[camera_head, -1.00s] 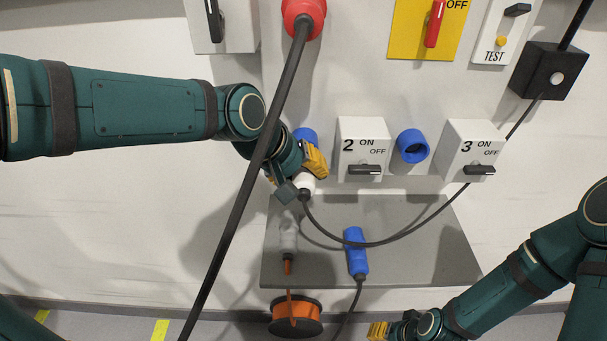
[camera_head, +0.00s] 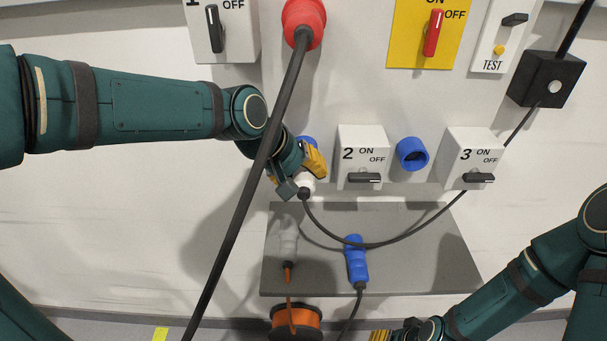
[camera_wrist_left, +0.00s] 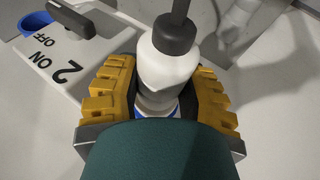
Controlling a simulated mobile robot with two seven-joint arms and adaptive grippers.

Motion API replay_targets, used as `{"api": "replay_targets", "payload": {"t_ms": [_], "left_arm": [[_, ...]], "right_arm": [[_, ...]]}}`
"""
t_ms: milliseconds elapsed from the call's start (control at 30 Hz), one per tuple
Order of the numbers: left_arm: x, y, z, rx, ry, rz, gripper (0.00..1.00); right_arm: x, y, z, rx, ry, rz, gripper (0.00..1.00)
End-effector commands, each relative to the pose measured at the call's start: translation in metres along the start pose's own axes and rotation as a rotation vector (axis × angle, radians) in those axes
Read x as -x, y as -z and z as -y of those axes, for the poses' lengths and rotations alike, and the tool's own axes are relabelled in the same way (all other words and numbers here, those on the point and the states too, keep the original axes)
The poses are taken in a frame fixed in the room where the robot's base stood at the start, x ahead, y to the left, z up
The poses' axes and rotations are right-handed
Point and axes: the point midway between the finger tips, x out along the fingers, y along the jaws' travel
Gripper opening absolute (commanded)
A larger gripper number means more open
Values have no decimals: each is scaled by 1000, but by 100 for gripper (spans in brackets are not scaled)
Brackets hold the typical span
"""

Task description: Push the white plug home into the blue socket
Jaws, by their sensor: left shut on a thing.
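The white plug (camera_head: 306,184) with its black cable is held by my left gripper (camera_head: 301,172) at the wall panel. In the left wrist view the plug (camera_wrist_left: 168,70) stands between the yellow fingers of the left gripper (camera_wrist_left: 155,95), which is shut on it. A blue socket (camera_head: 307,139) shows just behind the gripper, mostly hidden. A bit of blue rim (camera_wrist_left: 158,112) shows beyond the plug in the wrist view, so the plug is lined up at this socket; how deep it sits is hidden. My right gripper (camera_head: 380,336) is cut by the bottom edge.
A thick black cable hangs from a red connector (camera_head: 304,22) across my left arm. Switch box 2 (camera_head: 361,157) stands right of the gripper, then another blue socket (camera_head: 412,154) and box 3 (camera_head: 470,158). Below, a grey shelf (camera_head: 400,265) carries a blue connector (camera_head: 356,262) and a grey one (camera_head: 288,242).

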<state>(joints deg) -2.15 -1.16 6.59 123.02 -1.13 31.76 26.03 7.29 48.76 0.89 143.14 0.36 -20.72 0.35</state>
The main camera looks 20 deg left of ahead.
Motion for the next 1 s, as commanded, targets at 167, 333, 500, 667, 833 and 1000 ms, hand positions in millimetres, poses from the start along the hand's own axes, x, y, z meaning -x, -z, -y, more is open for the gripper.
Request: {"api": "replay_targets", "payload": {"t_ms": [167, 333, 500, 667, 833, 1000], "left_arm": [[-1, 4, 0, 1, 0, -1, 0], [-2, 6, 0, 0, 0, -1, 0], [-2, 6, 0, 0, 0, -1, 72], [-2, 6, 0, 0, 0, 0, 72], [3, 6, 0, 0, 0, -2, 72], [28, 7, 0, -1, -1, -6, 72]], "right_arm": [[1, 0, 0, 0, 0, 0, 47], [1, 0, 0, 0, 0, 0, 47], [1, 0, 0, 0, 0, 0, 47], [1, 0, 0, 0, 0, 0, 47], [1, 0, 0, 0, 0, 0, 47], [1, 0, 0, 0, 0, 0, 47]]}}
